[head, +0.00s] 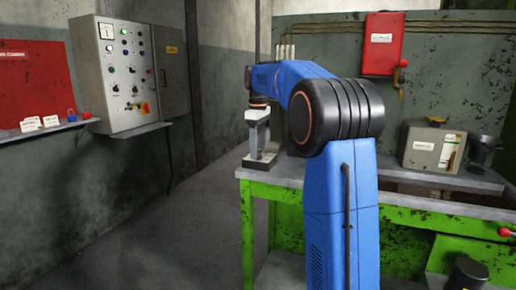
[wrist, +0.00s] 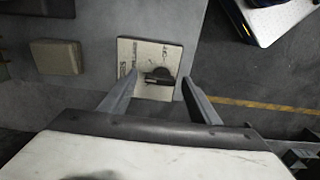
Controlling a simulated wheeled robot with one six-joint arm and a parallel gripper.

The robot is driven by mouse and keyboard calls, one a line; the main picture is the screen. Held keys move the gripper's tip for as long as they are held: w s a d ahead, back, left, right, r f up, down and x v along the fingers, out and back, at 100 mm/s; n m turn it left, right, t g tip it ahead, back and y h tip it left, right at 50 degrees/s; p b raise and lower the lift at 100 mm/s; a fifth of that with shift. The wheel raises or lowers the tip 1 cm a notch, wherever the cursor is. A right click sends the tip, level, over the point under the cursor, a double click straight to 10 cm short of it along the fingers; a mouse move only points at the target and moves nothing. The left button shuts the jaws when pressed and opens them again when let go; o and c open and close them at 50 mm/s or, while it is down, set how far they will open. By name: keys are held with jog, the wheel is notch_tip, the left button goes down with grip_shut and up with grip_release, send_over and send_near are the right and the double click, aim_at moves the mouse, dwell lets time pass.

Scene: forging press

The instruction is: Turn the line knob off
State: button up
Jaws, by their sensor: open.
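A dark knob (wrist: 160,72) sits on a square cream plate (wrist: 129,47) with small dark lettering, seen in the wrist view. I cannot read the lettering at this size. My gripper (wrist: 160,77) is open, with one finger to the left of the knob and one to the right. Gaps show between the fingers and the knob; I cannot tell how far above the plate the tips are. In the head view my gripper (head: 261,152) points down over the left end of the green bench, and the knob cannot be made out there.
The green bench (head: 405,200) has a grey box (head: 422,147) on its right part. A red box (head: 382,44) hangs on the wall behind. A grey control panel (head: 122,70) is on the left wall. A tan block (wrist: 57,57) lies left of the plate. The floor between is clear.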

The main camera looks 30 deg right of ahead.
jog(key=c, duration=1.1)
jog(key=shift+o, duration=0.2)
jog(key=shift+m, duration=0.3)
jog(key=m, duration=0.3)
jog(key=shift+m, duration=0.3)
jog(key=m, duration=0.4)
jog(key=shift+m, duration=0.3)
jog(key=m, duration=0.4)
jog(key=shift+s+m, duration=0.1)
jog(key=shift+m, duration=2.4)
